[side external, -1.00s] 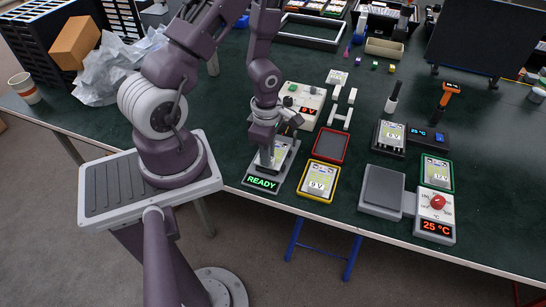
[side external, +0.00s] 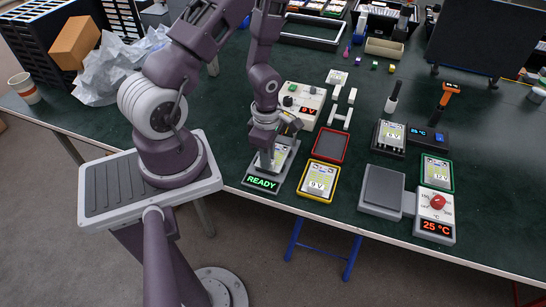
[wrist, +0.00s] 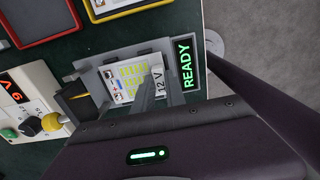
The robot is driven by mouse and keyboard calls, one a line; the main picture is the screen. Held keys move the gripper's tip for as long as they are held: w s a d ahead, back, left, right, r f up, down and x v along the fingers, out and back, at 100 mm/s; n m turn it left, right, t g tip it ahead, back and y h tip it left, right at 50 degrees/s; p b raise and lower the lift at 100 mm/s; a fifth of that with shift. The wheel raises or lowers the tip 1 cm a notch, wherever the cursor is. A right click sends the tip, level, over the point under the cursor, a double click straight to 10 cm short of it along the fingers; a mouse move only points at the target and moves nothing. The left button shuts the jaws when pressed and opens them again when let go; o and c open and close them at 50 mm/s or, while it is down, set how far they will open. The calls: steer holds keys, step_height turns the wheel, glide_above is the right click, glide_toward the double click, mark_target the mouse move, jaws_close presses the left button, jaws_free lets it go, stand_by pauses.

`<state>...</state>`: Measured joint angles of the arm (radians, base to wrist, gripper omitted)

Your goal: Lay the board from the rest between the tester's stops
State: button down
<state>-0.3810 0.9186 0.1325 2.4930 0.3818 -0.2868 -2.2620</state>
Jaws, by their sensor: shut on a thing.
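The tester (side external: 262,183) is a grey unit at the table's front edge with a lit green READY display. It also shows in the wrist view (wrist: 185,52). My gripper (wrist: 165,88) is over it, shut on the board (wrist: 128,78), a pale plate with yellow-green patches and a 12 V label. In the wrist view the board is over the tester's bed, near a grey raised edge (wrist: 118,54). My gripper hides part of the board in the side view. I cannot tell whether the board touches the bed.
An empty red-rimmed tray (side external: 330,146) and a yellow-rimmed tray (side external: 318,180) with a 9 V board are just right. A box with a red display (side external: 301,103) and an empty-looking white stand (side external: 341,112) are behind. A 12 V board lies in a green-rimmed tray (side external: 437,173).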

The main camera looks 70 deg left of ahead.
steer(key=c, duration=1.3)
jaws_free()
steer(key=shift+m, duration=0.6)
steer(key=r, duration=0.8)
steer(key=shift+w+r, duration=0.25)
steer(key=shift+w, duration=0.1)
steer(key=w+d+r+m+t+y, duration=0.1)
steer(key=d+r+m+t, duration=0.25)
steer(key=r+m, duration=0.9)
steer(key=s+d+r+m+t, duration=0.1)
steer(key=s+d+r+m, duration=0.3)
steer(key=r+m, duration=0.2)
steer(key=s+d+r+m+t+h, duration=0.1)
steer(key=s+d+r+m, duration=0.3)
steer(key=s+r+m, duration=0.1)
steer(key=shift+r+m, duration=0.7)
steer(key=shift+m, duration=0.45)
